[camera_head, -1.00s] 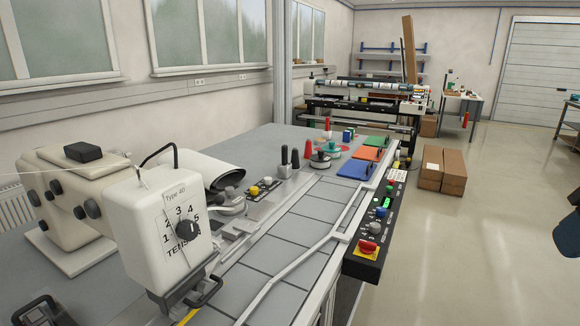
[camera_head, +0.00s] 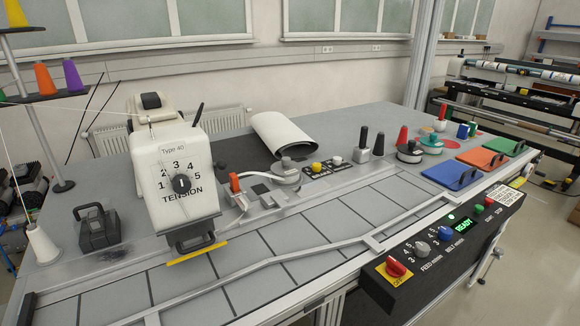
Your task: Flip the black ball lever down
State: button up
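I cannot pick out a clear black ball lever. Two upright black-handled posts stand near the middle of the bench: one on a grey block (camera_head: 363,140) and one just to its right (camera_head: 378,145). A small dark panel (camera_head: 326,168) to their left carries a yellow knob (camera_head: 316,167) and a pale knob (camera_head: 336,160). A black stick (camera_head: 198,115) slants up behind the cream tension head (camera_head: 177,178), and a dark rounded knob (camera_head: 151,101) tops the cream body behind. My gripper is not in view.
The grey bench (camera_head: 340,118) fills the middle, with a guide rail (camera_head: 270,262) along its front. A control box (camera_head: 445,240) with a red knob (camera_head: 396,268) and green display juts from the front edge. Thread spools (camera_head: 74,75) stand at left, colored plates (camera_head: 482,158) at right.

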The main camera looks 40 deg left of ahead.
aim_at(221, 164)
jog(key=i+l, duration=0.15)
jog(key=l, duration=0.2)
jog(key=i+l, duration=0.15)
jog(key=l, duration=0.2)
jog(key=i+l, duration=0.15)
jog(key=l, duration=0.2)
jog(key=i+l+u, duration=0.1)
jog(key=l, duration=0.3)
jog(key=i+l, duration=0.2)
jog(key=l, duration=0.15)
jog(key=i+l, duration=0.15)
jog(key=l, duration=0.2)
jog(key=i+l, duration=0.1)
jog(key=l, duration=0.3)
jog(key=u, duration=0.45)
jog(key=l+u, duration=0.1)
jog(key=u, duration=0.8)
jog(key=l+u, duration=0.1)
jog(key=u, duration=0.75)
jog(key=l+u, duration=0.1)
jog(key=u, duration=0.35)
jog(key=i+l, duration=0.1)
jog(key=i, duration=0.3)
jog(key=i+l, duration=0.15)
jog(key=i, duration=0.3)
jog(key=i+l+u, duration=0.1)
jog(key=i, duration=0.3)
